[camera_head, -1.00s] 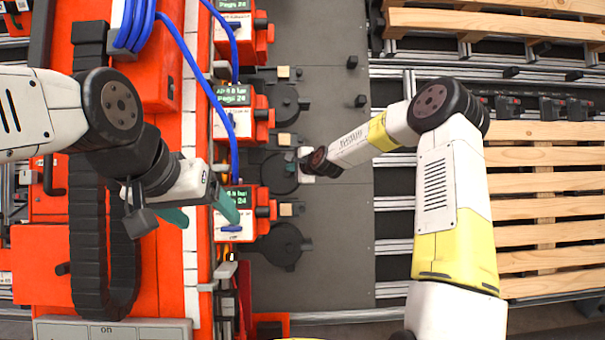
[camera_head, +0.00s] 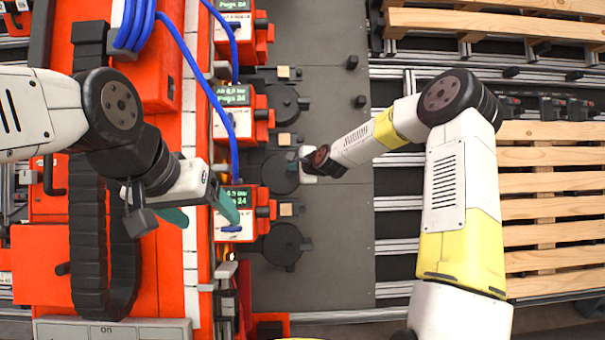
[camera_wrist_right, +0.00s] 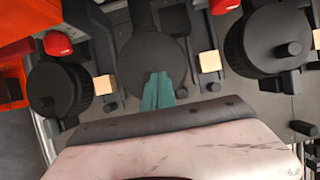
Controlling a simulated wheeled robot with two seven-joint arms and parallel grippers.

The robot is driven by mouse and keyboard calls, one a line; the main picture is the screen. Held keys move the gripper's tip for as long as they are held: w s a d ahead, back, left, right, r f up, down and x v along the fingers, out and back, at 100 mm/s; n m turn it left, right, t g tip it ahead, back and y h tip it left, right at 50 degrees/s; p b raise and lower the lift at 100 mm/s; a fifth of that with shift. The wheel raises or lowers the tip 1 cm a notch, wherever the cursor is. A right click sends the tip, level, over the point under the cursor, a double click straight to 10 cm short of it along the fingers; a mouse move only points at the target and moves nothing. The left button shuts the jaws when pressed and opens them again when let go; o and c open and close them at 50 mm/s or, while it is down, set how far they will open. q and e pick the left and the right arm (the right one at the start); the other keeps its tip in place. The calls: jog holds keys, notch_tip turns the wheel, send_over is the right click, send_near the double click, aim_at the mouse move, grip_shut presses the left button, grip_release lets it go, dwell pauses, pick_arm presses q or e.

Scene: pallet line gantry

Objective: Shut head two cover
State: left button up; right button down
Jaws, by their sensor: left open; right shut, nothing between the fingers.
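Several round black heads line the red machine; the middle head (camera_head: 279,173) has my right gripper (camera_head: 303,163) at its right side. In the right wrist view, my right gripper's teal fingers (camera_wrist_right: 158,92) are shut and empty, overlapping the near edge of that head's plain dark disc (camera_wrist_right: 152,60). I see no knob on this disc; whether the fingers touch it is unclear. The neighbouring heads (camera_wrist_right: 60,88) (camera_wrist_right: 270,38) show thick round tops with knobs. No number marks head two. My left gripper (camera_head: 201,213) is open, its right finger overlapping a red display unit (camera_head: 236,215).
Red display units (camera_head: 233,110) with blue hoses (camera_head: 205,85) stand left of the heads. Small light blocks (camera_wrist_right: 209,61) and dark posts sit between the heads.

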jog(key=s+r, duration=0.3)
jog(key=s, duration=0.3)
dwell(0.8)
jog(key=s+d+r+n+g+h, duration=0.1)
jog(key=s+d+r+n, duration=0.2)
jog(key=s, duration=1.1)
jog(key=s+d+r+n+g+h, duration=0.1)
jog(key=s+d+r+n, duration=0.3)
jog(key=s, duration=0.9)
jog(key=s+d+r+n+g+h, duration=0.1)
jog(key=s+d+r+n+g, duration=0.2)
jog(key=s, duration=1.1)
jog(key=d+n, duration=0.3)
jog(key=n, duration=0.2)
jog(key=shift+s+d+r+n+h, duration=0.3)
jog(key=shift+s+h, duration=0.05)
jog(key=shift+h, duration=0.05)
jog(key=shift+w, duration=0.15)
